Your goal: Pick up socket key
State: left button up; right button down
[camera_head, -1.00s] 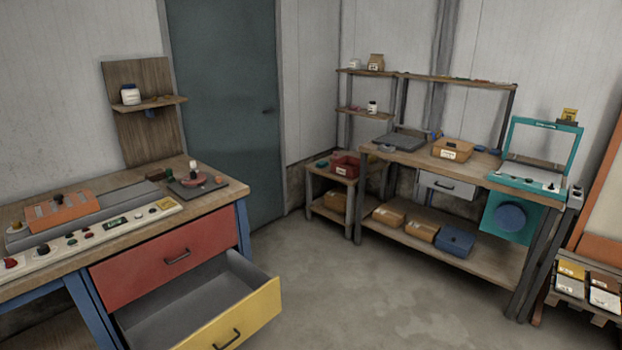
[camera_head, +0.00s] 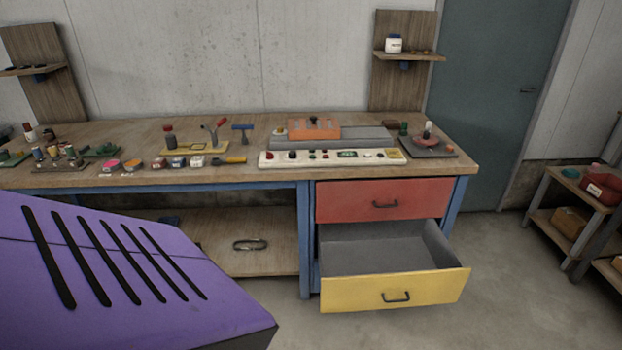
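A small blue T-shaped tool (camera_head: 242,129) stands near the back of the long workbench, left of the orange-topped machine. It looks like a socket key, but it is too small to be sure.
The workbench (camera_head: 130,178) carries several small tools and a white control panel (camera_head: 330,158). Its yellow-fronted drawer (camera_head: 350,294) is pulled out, with no contents visible. A purple slotted casing (camera_head: 120,270) fills the lower left foreground. Floor is clear at lower right.

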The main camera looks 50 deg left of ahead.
aim_at(243, 127)
jog(key=u, duration=2)
jog(key=j+z, duration=0.1)
jog(key=z, duration=0.65)
jog(key=i+j+z, duration=0.15)
jog(key=j+z, duration=0.15)
jog(key=i+j+z, duration=0.1)
jog(key=j+z, duration=0.45)
jog(key=j, duration=0.15)
jog(key=i+j+z, duration=0.1)
jog(key=j+z, duration=0.15)
jog(key=j, duration=0.85)
